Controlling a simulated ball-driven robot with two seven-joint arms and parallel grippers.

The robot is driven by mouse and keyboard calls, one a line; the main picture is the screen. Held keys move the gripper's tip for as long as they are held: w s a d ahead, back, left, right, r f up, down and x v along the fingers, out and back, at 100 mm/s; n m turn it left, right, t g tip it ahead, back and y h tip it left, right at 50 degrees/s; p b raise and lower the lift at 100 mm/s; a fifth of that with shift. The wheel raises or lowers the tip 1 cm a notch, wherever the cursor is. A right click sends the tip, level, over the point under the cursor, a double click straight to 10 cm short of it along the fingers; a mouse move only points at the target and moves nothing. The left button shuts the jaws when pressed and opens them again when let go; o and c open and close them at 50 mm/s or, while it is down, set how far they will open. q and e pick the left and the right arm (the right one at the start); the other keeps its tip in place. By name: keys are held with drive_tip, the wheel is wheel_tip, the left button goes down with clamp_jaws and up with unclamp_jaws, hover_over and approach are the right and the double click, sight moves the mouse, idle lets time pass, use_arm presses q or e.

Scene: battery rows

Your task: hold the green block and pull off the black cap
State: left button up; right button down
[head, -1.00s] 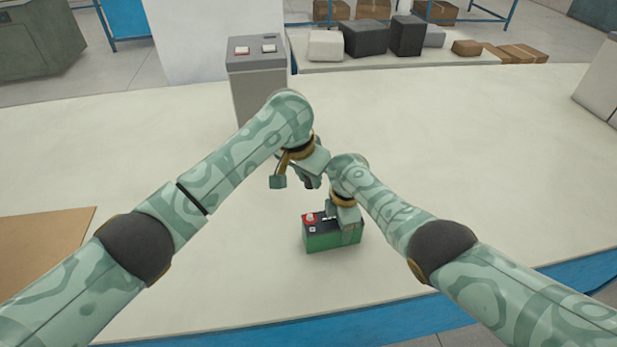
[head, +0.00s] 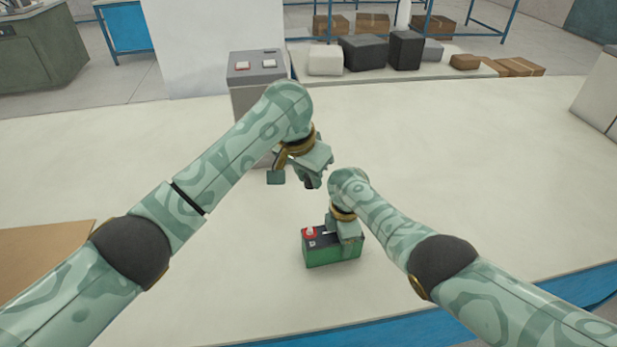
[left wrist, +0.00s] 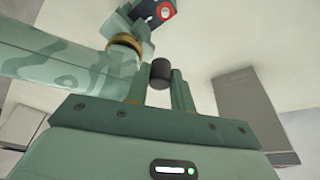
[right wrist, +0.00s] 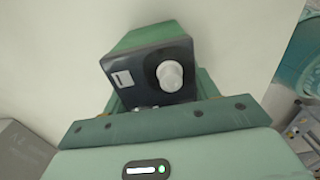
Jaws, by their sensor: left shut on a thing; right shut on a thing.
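The green block (head: 330,256) has a dark top with a red patch and a pale post at its left. My right gripper (head: 343,236) is shut on its right part; whether the block touches the table I cannot tell. In the right wrist view the block (right wrist: 150,66) sits between the fingers, its pale post bare. My left gripper (head: 309,182) is above and behind the block, shut on the black cap (left wrist: 160,73). The cap shows between the fingertips in the left wrist view, clear of the block. In the head view it is mostly hidden by the fingers.
A grey console (head: 252,92) with two buttons stands behind my left gripper. A brown board (head: 40,258) lies at the left of the pale table (head: 470,170). Several boxes (head: 362,52) stand at the back. The table around the block is clear.

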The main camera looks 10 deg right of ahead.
drive_tip(key=shift+c, duration=1.8)
unclamp_jaws()
wheel_tip(320, 180, up, 12)
drive_tip(key=shift+f, duration=0.1)
